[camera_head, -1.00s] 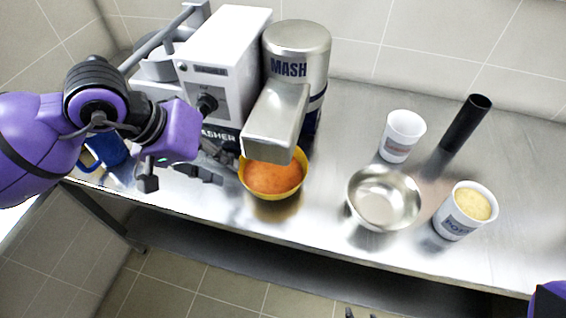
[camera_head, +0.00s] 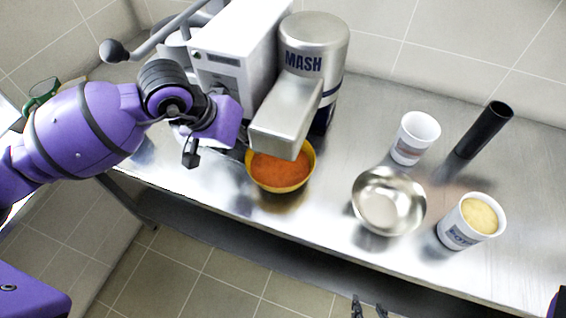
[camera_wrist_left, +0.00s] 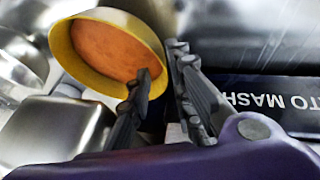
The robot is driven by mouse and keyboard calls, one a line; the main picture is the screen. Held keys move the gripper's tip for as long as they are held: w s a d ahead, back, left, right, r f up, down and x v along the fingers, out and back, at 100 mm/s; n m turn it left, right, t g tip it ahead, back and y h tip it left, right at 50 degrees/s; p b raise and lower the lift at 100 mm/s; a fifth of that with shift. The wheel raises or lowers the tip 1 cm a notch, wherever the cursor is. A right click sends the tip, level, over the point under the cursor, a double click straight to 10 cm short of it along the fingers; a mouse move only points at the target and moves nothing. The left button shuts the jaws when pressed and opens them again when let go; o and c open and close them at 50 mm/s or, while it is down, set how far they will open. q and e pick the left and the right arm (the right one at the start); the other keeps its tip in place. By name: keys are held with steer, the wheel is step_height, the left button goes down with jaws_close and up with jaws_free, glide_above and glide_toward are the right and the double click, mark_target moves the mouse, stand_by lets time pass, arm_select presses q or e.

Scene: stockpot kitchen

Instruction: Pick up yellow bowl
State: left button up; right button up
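The yellow bowl (camera_head: 259,180), holding orange-red food, stands on the steel counter under the front of the MASH machine. My left gripper (camera_head: 216,153) is at the bowl's left side. In the left wrist view my left gripper's fingers (camera_wrist_left: 162,60) are apart. One finger overlaps the bowl's inside, and the other is outside the yellow rim (camera_wrist_left: 155,47). The rim lies between them, and I cannot tell whether either finger touches it. The tips of my right gripper (camera_head: 368,306) show at the bottom edge of the head view, apart and with nothing between them.
The MASH machine (camera_head: 312,50) and its metal head (camera_head: 285,118) overhang the bowl closely. A metal bowl (camera_head: 388,202), a white cup (camera_head: 415,137), a black cylinder (camera_head: 484,130) and a labelled tub (camera_head: 468,222) stand to the right. The counter's front edge lies near the bowl.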

arm_select(q)
steer(key=shift+w+d+f, duration=0.1)
steer(key=shift+d+f, duration=0.05)
steer(key=shift+f, duration=0.3)
steer(key=shift+c, duration=0.3)
jaws_close()
steer(key=shift+r, duration=0.1)
